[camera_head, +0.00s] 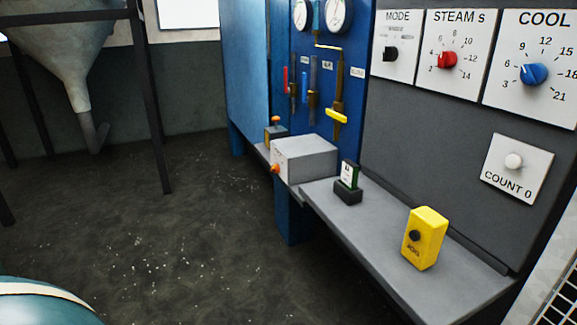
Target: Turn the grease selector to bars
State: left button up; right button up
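No label reading grease can be made out, so I cannot tell for sure which control is the grease selector. A yellow box (425,238) with a black round knob (414,235) and small unreadable lettering stands upright on the grey shelf at the right. A grey box (305,160) with an orange knob (275,168) on its front sits farther back on the shelf. A smaller dark box (275,133) with an orange top is behind it. Neither of my grippers shows in the head view.
The panel carries a MODE switch (391,54), a red STEAM knob (447,60), a blue COOL knob (534,74) and a COUNT button (514,161).

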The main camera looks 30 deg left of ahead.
aim_at(275, 168)
jog(key=j+z, duration=0.35)
jog(key=j, duration=0.75)
jog(key=k+j+z, duration=0.1)
jog(key=j, duration=1)
